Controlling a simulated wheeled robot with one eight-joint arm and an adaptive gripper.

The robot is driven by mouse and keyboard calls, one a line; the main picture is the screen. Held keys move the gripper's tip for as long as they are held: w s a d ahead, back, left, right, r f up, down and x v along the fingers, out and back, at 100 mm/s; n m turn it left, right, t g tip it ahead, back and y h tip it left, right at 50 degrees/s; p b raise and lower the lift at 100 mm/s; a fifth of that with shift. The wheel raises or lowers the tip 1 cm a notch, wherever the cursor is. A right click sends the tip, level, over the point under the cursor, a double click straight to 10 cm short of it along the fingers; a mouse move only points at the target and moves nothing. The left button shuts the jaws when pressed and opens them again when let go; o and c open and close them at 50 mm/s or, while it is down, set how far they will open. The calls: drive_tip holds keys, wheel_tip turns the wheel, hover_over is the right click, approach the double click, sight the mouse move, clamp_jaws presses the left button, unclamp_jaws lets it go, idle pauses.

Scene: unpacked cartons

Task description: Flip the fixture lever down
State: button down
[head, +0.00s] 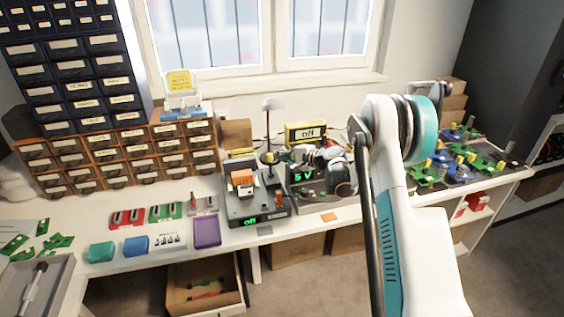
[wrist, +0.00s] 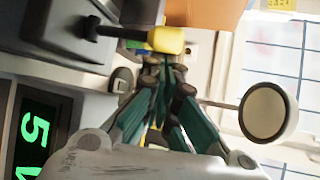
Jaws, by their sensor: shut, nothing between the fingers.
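The lever is a black rod with a yellow knob (wrist: 166,40) in the wrist view. Its rod points the same way as the tops of the display digits, so it looks upright. In the head view my gripper (head: 290,156) is partly hidden by my wrist. A green "5 V" display (wrist: 35,140) lies at the left of the wrist view.
A grey unit with an "off" display (head: 250,221) and an orange part stands left of the fixture. A yellow "off" meter (head: 306,133) is behind. A round pale lamp head (wrist: 268,112) is close to my gripper. Green and blue boards (head: 455,165) lie at right.

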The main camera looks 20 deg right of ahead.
drive_tip(key=s+b, duration=0.1)
drive_tip(key=s, duration=0.2)
drive_tip(key=shift+s+a, duration=0.1)
drive_tip(key=shift+r, duration=0.15)
drive_tip(key=shift+r+p, duration=0.4)
drive_tip(key=shift+r, duration=0.3)
drive_tip(key=shift+f, duration=0.1)
